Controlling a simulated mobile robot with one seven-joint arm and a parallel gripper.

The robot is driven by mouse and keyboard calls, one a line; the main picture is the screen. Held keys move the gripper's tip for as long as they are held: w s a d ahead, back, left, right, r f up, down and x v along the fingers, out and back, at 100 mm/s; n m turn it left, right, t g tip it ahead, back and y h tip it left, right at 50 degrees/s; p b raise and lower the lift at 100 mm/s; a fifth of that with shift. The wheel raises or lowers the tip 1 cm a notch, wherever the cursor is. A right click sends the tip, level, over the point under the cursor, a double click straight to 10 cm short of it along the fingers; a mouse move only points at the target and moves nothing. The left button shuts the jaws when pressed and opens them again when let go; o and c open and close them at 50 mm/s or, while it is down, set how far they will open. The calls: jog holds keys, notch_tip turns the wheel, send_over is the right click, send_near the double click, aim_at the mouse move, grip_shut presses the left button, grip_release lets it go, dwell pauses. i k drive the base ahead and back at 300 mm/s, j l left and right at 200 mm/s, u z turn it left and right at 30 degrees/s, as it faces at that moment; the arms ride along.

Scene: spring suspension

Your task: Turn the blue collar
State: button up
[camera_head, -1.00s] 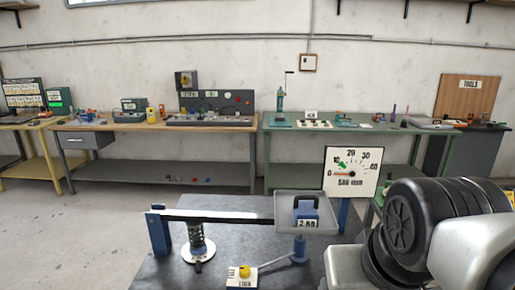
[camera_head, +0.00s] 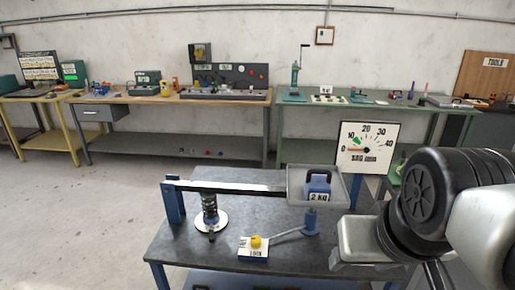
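On the dark table (camera_head: 190,255), a black coil spring (camera_head: 210,207) stands upright on a round white base (camera_head: 217,223) under a long lever bar (camera_head: 235,187). A small bluish patch shows low on the spring; I cannot tell if it is the blue collar. The bar runs from a blue post (camera_head: 174,202) to a grey tray (camera_head: 340,190) holding a blue 2 KG weight (camera_head: 318,188). A yellow knob (camera_head: 256,241) sits on a small labelled block in front. My arm is at the right, apart from the spring; my gripper's fingers cannot be made out.
A thin rod (camera_head: 285,236) links the block to a blue stand (camera_head: 309,221) under the tray. Benches line the back wall. The floor at left is clear.

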aim_at(210, 222)
jog(key=i+l, duration=0.2)
jog(key=l, duration=0.2)
jog(key=i+l, duration=0.15)
jog(key=l, duration=0.25)
jog(key=i+l, duration=0.2)
jog(key=l, duration=0.2)
jog(key=i+l, duration=0.15)
jog(key=l, duration=0.25)
jog(key=l+z, duration=0.05)
